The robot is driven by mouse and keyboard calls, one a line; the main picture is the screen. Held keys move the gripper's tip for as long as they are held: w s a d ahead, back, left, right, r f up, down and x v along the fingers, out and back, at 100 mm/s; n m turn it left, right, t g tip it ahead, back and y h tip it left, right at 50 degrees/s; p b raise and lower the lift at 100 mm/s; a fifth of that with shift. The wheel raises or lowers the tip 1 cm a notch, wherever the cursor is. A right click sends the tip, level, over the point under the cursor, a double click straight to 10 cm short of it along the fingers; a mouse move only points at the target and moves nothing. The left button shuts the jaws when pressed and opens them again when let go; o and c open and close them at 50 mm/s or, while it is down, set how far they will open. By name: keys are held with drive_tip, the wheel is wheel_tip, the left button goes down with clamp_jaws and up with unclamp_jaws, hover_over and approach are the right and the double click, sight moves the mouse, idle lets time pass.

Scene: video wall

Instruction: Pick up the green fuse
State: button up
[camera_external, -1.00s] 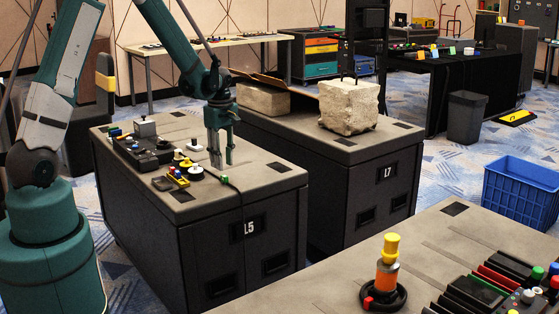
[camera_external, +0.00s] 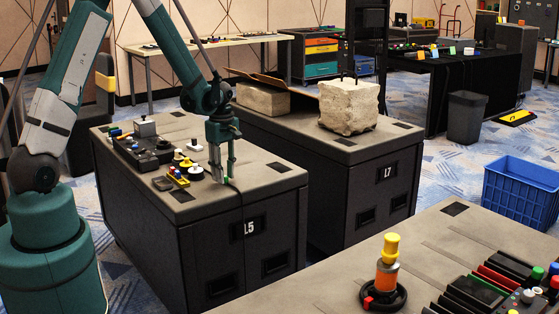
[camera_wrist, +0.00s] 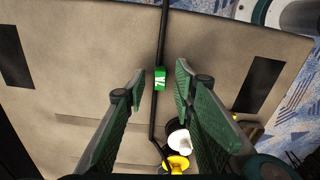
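The green fuse (camera_wrist: 160,78) is a small green block with white markings, lying on the grey top of the L5 cabinet against a black cable. In the wrist view it sits between and just beyond my open fingers. In the external view a small green spot by the fingertips (camera_external: 225,180) appears to be the fuse, mostly hidden by my gripper. My gripper (camera_external: 222,172) points down close above the cabinet top (camera_external: 262,172). In the wrist view the two green fingers (camera_wrist: 155,105) stand apart with nothing between their pads.
A black cable (camera_wrist: 163,40) runs past the fuse. A white knob (camera_wrist: 180,138) and a yellow knob (camera_wrist: 176,163) stand near my fingers. A black control box (camera_external: 140,150) sits at the left of the cabinet top. The cabinet's right side is mostly clear.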

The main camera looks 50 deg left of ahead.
idle(0.3)
drive_tip(key=c, duration=0.7)
drive_tip(key=shift+c, duration=0.2)
drive_tip(key=shift+r, duration=0.15)
wheel_tip(320, 180, up, 10)
drive_tip(key=p, duration=0.2)
idle(0.6)
